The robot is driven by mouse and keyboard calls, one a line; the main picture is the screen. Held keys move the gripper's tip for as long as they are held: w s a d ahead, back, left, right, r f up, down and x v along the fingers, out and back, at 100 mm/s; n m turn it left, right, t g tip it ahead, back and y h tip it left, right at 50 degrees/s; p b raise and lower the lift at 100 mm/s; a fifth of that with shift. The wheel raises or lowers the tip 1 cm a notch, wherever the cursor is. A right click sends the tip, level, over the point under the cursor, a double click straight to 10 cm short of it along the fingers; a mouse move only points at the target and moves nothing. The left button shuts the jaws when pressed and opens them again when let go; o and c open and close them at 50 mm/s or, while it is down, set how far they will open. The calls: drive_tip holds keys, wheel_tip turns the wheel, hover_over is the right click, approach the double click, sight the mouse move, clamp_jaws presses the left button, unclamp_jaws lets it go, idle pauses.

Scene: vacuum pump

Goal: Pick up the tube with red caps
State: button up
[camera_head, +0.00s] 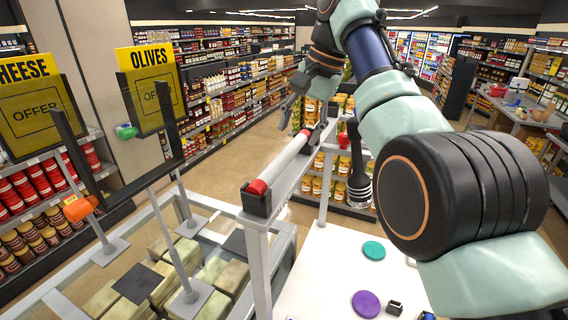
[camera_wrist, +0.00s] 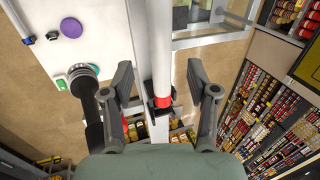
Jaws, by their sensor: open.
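The white tube with red caps (camera_head: 283,160) lies along the top of a grey frame, its near end in a black holder (camera_head: 256,200). In the wrist view the tube (camera_wrist: 161,45) runs up the middle, with a red cap (camera_wrist: 161,100) at its lower end by a black bracket. My gripper (camera_head: 305,108) is over the far end of the tube in the head view. In the wrist view my gripper (camera_wrist: 160,78) is open, one finger on each side of the tube, apart from it. I cannot tell the height gap.
A dark ribbed tool (camera_head: 358,180) stands close to the frame, and shows beside the left finger in the wrist view (camera_wrist: 85,95). A white table (camera_head: 320,275) holds a green disc (camera_head: 374,250) and a purple disc (camera_head: 366,303). A glass display case with sign stands is at left.

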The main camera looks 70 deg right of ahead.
sight(291, 147)
drive_tip(key=b+x, duration=0.2)
drive_tip(key=x, duration=0.1)
drive_tip(key=b+x, duration=0.1)
drive_tip(key=x, duration=0.1)
drive_tip(key=shift+a, duration=0.25)
drive_tip(key=shift+w, duration=0.1)
clamp_jaws()
